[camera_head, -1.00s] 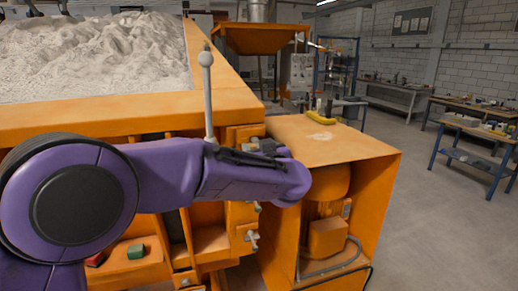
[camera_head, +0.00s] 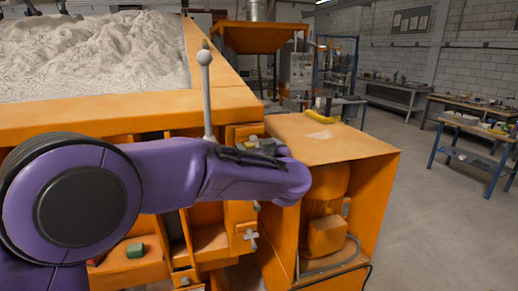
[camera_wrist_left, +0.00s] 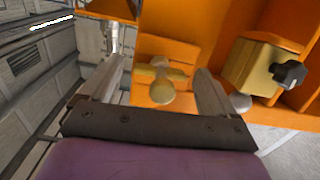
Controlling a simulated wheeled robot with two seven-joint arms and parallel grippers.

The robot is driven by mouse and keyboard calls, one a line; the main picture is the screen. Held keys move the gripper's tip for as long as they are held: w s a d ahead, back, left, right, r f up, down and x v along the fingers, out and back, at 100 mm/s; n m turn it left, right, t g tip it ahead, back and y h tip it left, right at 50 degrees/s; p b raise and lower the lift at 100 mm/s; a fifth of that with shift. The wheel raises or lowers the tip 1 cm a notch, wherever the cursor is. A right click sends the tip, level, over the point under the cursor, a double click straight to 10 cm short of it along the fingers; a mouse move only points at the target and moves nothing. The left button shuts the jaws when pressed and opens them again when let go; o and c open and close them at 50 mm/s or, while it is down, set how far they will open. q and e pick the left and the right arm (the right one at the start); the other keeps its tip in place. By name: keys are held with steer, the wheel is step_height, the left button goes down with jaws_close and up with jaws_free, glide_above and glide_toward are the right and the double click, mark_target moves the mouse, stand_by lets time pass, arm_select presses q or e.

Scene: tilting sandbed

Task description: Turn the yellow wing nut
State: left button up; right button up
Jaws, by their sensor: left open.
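The yellow wing nut (camera_wrist_left: 162,82) shows in the left wrist view, against an orange panel, with a rounded near end and short wings to the sides. My left gripper (camera_wrist_left: 160,70) is open, one finger on each side of the nut, with gaps visible between fingers and nut. Whether the fingertips reach its full depth I cannot tell. In the head view my purple left arm reaches across to the right, and the dark left gripper (camera_head: 252,155) is at the orange frame's corner. I cannot make out the nut clearly there. My right gripper is not in view.
A yellow block (camera_wrist_left: 250,68) with a black star knob (camera_wrist_left: 289,73) is right of the fingers in the wrist view. A grey ball-topped lever (camera_head: 206,90) stands behind my arm. An orange motor housing (camera_head: 350,145) is close on the right. The sandbed (camera_head: 95,60) is behind.

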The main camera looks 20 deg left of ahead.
arm_select(q)
steer(key=shift+s+d, duration=0.2)
steer(key=shift+s, duration=0.05)
steer(key=b+v, duration=0.4)
steer(key=v, duration=0.6)
steer(key=shift+w, duration=0.1)
